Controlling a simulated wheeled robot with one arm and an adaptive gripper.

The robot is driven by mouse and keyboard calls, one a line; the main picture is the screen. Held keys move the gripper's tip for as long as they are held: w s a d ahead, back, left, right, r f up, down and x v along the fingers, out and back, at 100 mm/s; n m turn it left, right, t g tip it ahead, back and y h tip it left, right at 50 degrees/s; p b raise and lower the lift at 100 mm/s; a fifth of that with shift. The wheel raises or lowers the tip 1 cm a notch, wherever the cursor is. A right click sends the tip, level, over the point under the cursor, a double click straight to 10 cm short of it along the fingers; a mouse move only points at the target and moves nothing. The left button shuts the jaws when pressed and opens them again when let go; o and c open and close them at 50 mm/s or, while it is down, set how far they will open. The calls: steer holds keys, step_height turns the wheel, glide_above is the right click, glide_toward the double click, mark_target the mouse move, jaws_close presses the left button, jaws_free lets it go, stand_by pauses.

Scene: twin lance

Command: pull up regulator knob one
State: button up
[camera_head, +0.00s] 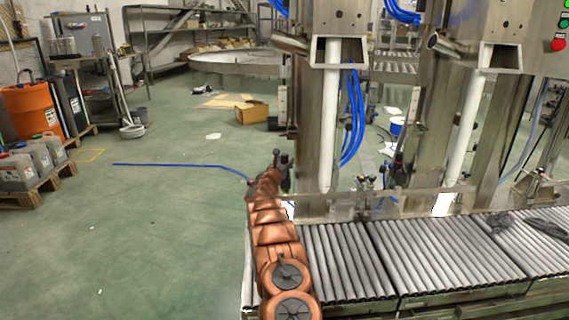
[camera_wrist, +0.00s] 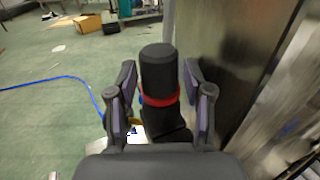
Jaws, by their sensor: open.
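The regulator knob (camera_wrist: 159,72) is a black upright cylinder with a red ring (camera_wrist: 160,99) below it, in the middle of the wrist view. My gripper (camera_wrist: 160,88) is open, with one finger to the left and one to the right of the knob. Gaps show between the knob and both fingers. In the head view my gripper (camera_head: 281,160) is at the far end of my copper-coloured arm, beside the left steel column. The knob cannot be made out there. The regulator's lower body is partly hidden by my gripper's base.
A steel column (camera_wrist: 220,60) stands close on the right of my gripper. Roller conveyors (camera_head: 440,255) run along the front right. A second filling column (camera_head: 455,110) stands farther right. A blue hose (camera_head: 170,165) lies on the green floor. The floor at left is mostly clear.

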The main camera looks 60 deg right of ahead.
mark_target(283, 163)
steer(key=shift+v, duration=2.9)
steer(key=v, duration=0.6)
steer(key=shift+a, duration=0.1)
steer(key=shift+r, duration=0.15)
